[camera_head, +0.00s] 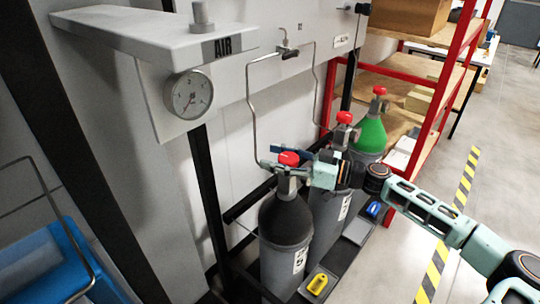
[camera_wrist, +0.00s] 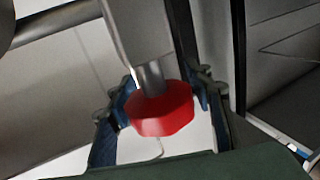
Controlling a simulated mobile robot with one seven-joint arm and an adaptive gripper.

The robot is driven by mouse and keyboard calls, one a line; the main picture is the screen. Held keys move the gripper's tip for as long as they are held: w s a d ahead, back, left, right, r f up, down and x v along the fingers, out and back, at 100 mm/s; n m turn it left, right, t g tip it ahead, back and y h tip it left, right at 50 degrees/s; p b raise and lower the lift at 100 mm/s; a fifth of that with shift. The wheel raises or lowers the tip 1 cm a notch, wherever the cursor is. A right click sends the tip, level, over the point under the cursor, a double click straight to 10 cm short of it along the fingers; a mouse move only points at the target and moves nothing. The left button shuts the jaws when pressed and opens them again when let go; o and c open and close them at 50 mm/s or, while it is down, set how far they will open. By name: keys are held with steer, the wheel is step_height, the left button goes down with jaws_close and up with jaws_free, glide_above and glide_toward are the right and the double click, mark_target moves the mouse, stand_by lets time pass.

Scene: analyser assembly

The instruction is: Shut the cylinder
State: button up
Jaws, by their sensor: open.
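The front gas cylinder (camera_head: 285,228) is grey with a black shoulder and stands upright in the head view. Its valve has a red knob (camera_head: 288,158) on top, with a thin metal pipe joined to it. My gripper (camera_head: 303,163) is at that valve, coming from the right. In the wrist view the red knob (camera_wrist: 158,110) lies between the two blue fingers of my gripper (camera_wrist: 163,92). The fingers are spread, with light gaps showing beside the knob. Whether either finger touches it cannot be told.
A second grey cylinder (camera_head: 326,208) and a green-topped cylinder (camera_head: 368,136) stand close behind, each with a red knob. A pressure gauge (camera_head: 188,95) hangs under the AIR panel (camera_head: 150,32) at left. A red shelf rack (camera_head: 440,90) stands behind.

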steer(key=shift+w+a, duration=0.25)
steer(key=shift+a, duration=0.45)
steer(key=shift+a+f, duration=0.1)
steer(key=c, duration=1.2)
steer(key=shift+w+d, duration=0.1)
steer(key=shift+d, duration=0.15)
jaws_close()
